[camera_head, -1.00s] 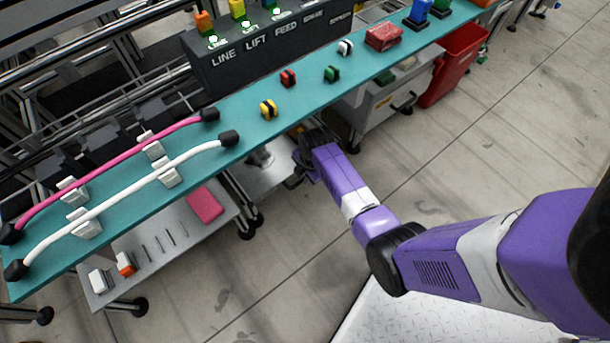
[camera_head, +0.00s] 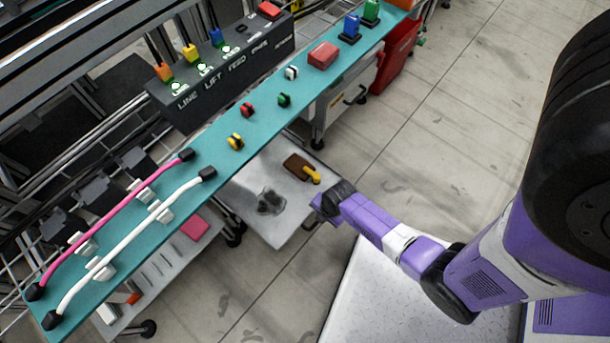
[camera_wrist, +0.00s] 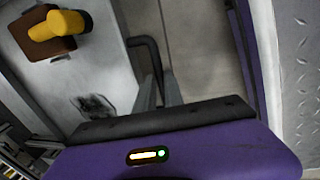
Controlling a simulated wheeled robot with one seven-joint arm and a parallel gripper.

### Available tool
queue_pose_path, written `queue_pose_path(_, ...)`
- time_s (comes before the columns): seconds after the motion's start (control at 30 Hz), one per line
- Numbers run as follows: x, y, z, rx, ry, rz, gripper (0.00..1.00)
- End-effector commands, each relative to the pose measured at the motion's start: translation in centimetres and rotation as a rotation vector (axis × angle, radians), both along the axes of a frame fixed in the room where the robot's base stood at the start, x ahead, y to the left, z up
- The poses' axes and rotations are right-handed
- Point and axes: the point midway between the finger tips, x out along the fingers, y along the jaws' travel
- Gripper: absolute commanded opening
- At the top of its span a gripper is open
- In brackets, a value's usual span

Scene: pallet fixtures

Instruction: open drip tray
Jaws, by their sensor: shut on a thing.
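The drip tray (camera_head: 296,206) is a pale, shallow tray sticking out from under the teal shelf, with a dark stain on its floor. A brown block with a yellow handle (camera_head: 302,168) lies in it and shows in the wrist view (camera_wrist: 50,38). The tray's dark bar handle (camera_wrist: 148,48) is on its outer edge. My gripper (camera_wrist: 160,95) is shut on this handle; the wrist view shows the fingers around it. In the head view my gripper (camera_head: 318,210) is at the tray's outer edge, and its fingertips are partly hidden.
The teal shelf (camera_head: 220,165) runs above the tray, carrying cables in clips and small coloured parts. A lower rack with a pink item (camera_head: 194,227) is to the left. A grey drawer unit (camera_head: 335,110) and red bin (camera_head: 397,55) stand beyond. Floor on the right is clear.

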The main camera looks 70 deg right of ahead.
Motion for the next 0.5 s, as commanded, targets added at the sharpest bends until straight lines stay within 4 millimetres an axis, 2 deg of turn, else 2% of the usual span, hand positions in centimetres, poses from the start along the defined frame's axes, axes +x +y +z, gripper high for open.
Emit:
queue_pose_path(0.03,-1.5,0.4,0.3,0.0,0.007,0.003,0.0)
queue_pose_path(0.2,-4.6,1.3,0.2,0.001,0.006,0.001,0.0)
queue_pose_path(0.4,-6.8,1.9,0.1,0.001,0.005,0.001,0.0)
queue_pose_path(0.5,-7.3,2.1,0.0,0.001,0.003,-0.001,0.0)
